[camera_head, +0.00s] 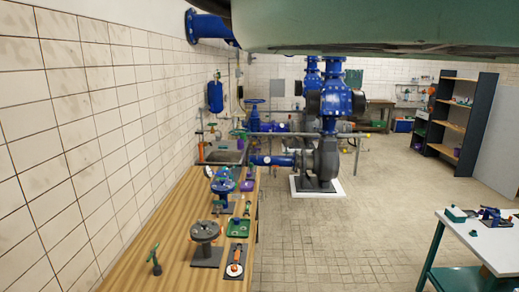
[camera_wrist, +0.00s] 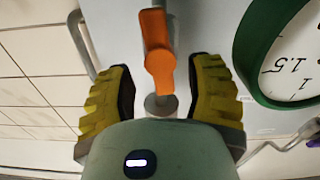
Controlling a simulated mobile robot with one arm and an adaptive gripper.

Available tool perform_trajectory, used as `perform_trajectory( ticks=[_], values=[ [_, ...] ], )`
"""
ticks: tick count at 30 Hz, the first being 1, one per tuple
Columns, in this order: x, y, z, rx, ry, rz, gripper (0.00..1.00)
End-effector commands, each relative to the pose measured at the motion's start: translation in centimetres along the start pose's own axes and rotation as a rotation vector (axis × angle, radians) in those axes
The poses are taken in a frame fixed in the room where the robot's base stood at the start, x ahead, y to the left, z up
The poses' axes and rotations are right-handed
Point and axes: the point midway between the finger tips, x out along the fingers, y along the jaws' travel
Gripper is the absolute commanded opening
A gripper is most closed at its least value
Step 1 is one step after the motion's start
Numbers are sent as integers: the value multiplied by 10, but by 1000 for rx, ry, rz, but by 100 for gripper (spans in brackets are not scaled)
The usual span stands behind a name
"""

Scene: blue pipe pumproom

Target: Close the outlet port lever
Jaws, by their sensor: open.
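An orange lever (camera_wrist: 157,50) stands upright in the middle of the wrist view, above a grey round fitting (camera_wrist: 161,105). It looks like the outlet port lever, but no label shows. My gripper (camera_wrist: 163,78) is open, with one yellow ridged finger on each side of the lever. Gaps show between the lever and both fingers, so they do not grip it. The lever's depth relative to the fingertips is hard to tell. My gripper does not show in the head view, and I cannot surely pick out this lever there.
A green-rimmed gauge (camera_wrist: 270,55) is close to the right finger. A bent grey pipe (camera_wrist: 82,42) is near the left finger. In the head view, a wooden bench (camera_head: 150,245) with valves runs along the tiled wall, and a white table (camera_head: 470,235) stands right.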

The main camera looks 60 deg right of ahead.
Motion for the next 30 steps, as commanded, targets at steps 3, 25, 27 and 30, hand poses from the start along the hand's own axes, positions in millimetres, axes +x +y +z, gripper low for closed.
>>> perform_trajectory(
  ticks=[3, 25, 27, 30],
  values=[
    [10, -1, -2, 0, 3, -3, 53],
    [20, -2, -1, 1, 2, -5, 40],
    [20, -2, -1, 1, 2, -4, 33],
    [20, -2, -1, 1, 2, -4, 23]
  ],
)
